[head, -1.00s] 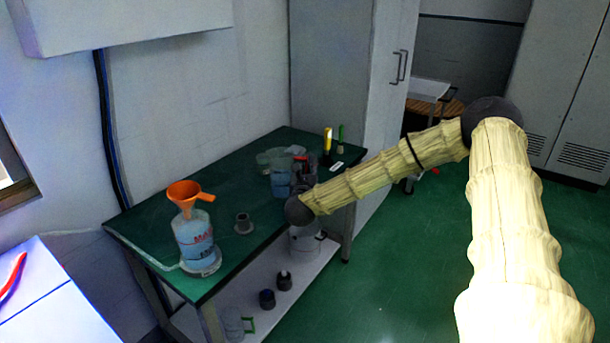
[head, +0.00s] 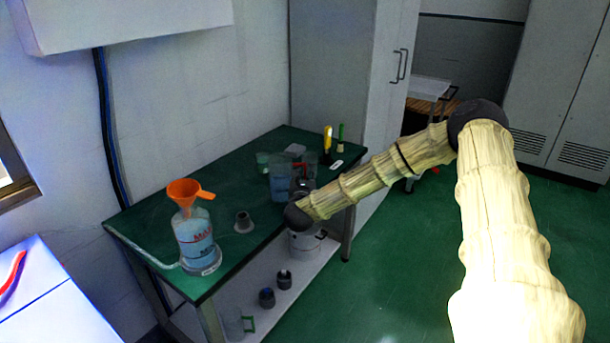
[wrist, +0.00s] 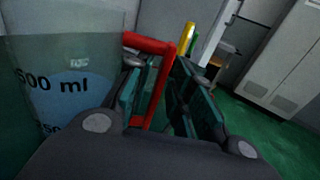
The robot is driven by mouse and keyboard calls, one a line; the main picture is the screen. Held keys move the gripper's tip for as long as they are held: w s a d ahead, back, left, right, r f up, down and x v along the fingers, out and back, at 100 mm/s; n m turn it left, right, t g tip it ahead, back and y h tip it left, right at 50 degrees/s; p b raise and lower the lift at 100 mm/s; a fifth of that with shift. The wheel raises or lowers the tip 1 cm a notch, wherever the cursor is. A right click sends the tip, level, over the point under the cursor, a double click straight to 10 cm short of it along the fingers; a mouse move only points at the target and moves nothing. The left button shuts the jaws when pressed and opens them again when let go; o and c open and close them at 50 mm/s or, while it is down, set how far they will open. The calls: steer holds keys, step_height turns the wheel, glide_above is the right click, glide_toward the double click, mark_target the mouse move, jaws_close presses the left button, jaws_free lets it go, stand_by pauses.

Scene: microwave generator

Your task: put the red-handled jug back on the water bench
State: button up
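The red-handled jug (head: 281,184) stands on the dark green bench (head: 210,268), with blue liquid inside. In the wrist view the jug (wrist: 70,85) fills the left side, its volume marks facing me. Its red handle (wrist: 157,95) lies between my two fingers. My gripper (wrist: 165,95) looks open around the handle, with a dark gap between handle and right finger. In the head view my gripper is mostly hidden behind my wrist and blends with the jug; the jug's base is partly covered.
A bottle (head: 197,243) with an orange funnel (head: 185,190) and a small grey fitting (head: 243,222) stand left on the bench. Yellow and green-handled tools (head: 328,140) stand behind. The lower shelf (head: 300,278) holds a green-handled jug (head: 234,322) and dark cups. Green floor is free at right.

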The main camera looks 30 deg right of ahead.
steer(key=shift+r+p, duration=0.1)
steer(key=shift+p, duration=0.7)
steer(key=b+v, duration=0.2)
steer(key=v, duration=0.8)
steer(key=shift+s+f+b, duration=0.2)
steer(key=shift+s+b, duration=0.1)
steer(key=shift+s, duration=0.15)
